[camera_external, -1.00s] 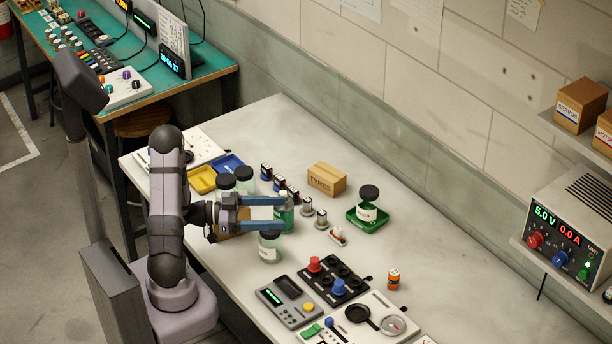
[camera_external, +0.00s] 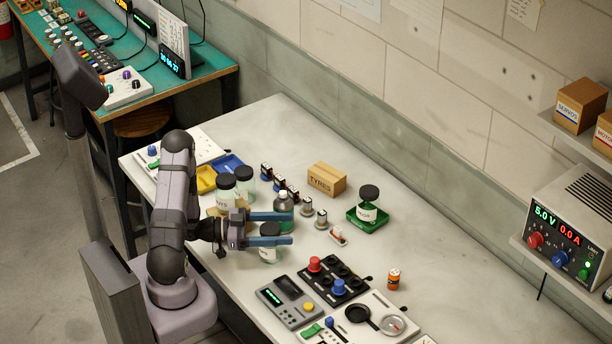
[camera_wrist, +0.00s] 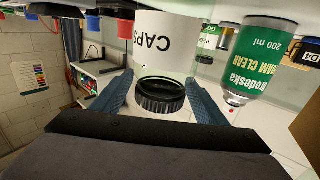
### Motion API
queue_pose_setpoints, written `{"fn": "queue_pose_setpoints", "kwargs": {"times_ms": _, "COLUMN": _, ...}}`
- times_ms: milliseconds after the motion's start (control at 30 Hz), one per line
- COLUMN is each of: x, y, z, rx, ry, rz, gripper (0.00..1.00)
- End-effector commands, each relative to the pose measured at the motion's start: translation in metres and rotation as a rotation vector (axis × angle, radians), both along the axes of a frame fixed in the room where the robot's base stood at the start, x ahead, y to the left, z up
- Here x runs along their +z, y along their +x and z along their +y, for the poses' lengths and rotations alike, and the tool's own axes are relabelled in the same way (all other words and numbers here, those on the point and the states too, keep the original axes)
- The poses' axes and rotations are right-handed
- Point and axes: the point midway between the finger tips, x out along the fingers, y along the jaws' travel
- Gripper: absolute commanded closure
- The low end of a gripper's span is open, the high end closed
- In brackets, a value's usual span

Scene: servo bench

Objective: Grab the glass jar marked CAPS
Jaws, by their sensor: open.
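The glass jar marked CAPS (camera_wrist: 162,45) has a black lid and a white label. It shows upside down in the wrist view, with its lid between the two blue fingers. In the external view this seems to be the front jar (camera_external: 270,255), partly hidden behind the nearer finger. My gripper (camera_external: 290,227) is open and empty, with its fingers at about lid height; I cannot tell whether either touches the jar. It also shows in the wrist view (camera_wrist: 158,78).
A green-labelled foam-clean bottle (camera_wrist: 258,60) stands close beside the jar; it shows in the external view (camera_external: 283,208). Two more lidded jars (camera_external: 227,190) stand behind the gripper. Another jar (camera_external: 367,207) stands in a green tray (camera_external: 354,222). A button panel (camera_external: 326,287) lies in front.

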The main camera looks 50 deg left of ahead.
Motion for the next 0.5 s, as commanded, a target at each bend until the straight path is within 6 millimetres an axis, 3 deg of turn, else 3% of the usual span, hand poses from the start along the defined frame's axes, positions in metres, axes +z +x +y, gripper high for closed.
{"fn": "queue_pose_setpoints", "kwargs": {"times_ms": 400, "x": 0.0000, "y": 0.0089, "z": -0.0064, "rx": 0.001, "ry": 0.000, "rz": 0.000, "gripper": 0.33}}
{"fn": "queue_pose_setpoints", "kwargs": {"times_ms": 433, "x": 0.0000, "y": 0.0089, "z": -0.0064, "rx": 0.001, "ry": 0.000, "rz": 0.000, "gripper": 0.36}}
{"fn": "queue_pose_setpoints", "kwargs": {"times_ms": 500, "x": 0.0000, "y": 0.0089, "z": -0.0064, "rx": 0.001, "ry": 0.000, "rz": 0.000, "gripper": 0.52}}
